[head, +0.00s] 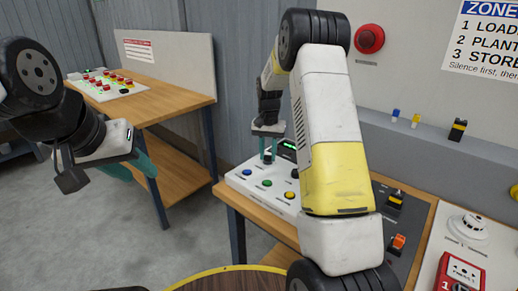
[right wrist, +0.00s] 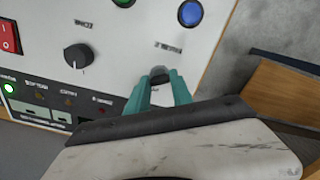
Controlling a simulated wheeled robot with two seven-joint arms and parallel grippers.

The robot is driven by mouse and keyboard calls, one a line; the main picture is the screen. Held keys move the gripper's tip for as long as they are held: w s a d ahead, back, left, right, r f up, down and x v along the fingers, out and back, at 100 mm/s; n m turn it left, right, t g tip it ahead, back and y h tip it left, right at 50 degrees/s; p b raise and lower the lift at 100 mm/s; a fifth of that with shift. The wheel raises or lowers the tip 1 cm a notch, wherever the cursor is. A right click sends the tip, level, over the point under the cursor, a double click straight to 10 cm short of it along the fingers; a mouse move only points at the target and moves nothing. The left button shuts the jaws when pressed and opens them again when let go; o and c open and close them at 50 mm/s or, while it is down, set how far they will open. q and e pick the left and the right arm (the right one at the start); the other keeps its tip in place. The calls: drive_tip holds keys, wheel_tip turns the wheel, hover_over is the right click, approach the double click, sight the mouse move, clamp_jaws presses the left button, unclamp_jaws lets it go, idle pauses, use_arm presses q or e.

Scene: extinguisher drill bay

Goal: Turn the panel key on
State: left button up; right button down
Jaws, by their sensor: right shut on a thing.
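The white control panel (head: 238,179) stands on the wooden bench and fills the top of the right wrist view (right wrist: 120,45). My right gripper (head: 266,159) is at the panel's far left part. In the right wrist view its teal fingertips (right wrist: 160,82) are shut on a small dark grey piece, which looks like the panel key (right wrist: 160,72). The fingers hide its lower part, and its label is too blurred to read. My left gripper (head: 132,166) hangs in the air at the left, away from the panel; its finger gap is unclear.
The panel carries blue (head: 247,172), green (head: 267,183) and yellow (head: 289,195) buttons. A black knob (right wrist: 78,57) and a red rocker switch (right wrist: 8,38) also show. A red wall button (head: 369,39) is above. A wooden table (head: 180,92) stands at the back left, with grey floor in front.

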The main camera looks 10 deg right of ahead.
drive_tip(key=c, duration=1.1)
unclamp_jaws()
drive_tip(key=shift+r, duration=3.95)
